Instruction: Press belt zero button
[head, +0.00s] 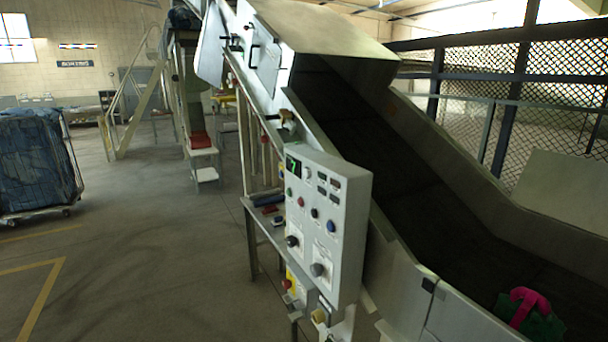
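A grey control panel (350,185) is mounted on the side of the inclined belt conveyor (390,150). It has a green lit display (293,166) that seems to read 7, and small dark indicators. Below these sit a red button (300,201), a dark button (314,213) and a blue button (331,226), with two dark knobs (317,269) lower down. The labels are too small to read, so I cannot tell which one is the belt zero button. My gripper is not in view.
A lower box carries a red button on yellow (288,284). A green bag with a pink strap (530,302) lies on the belt at the lower right. A blue-covered cart (38,160) stands at the left. The floor between cart and conveyor is clear.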

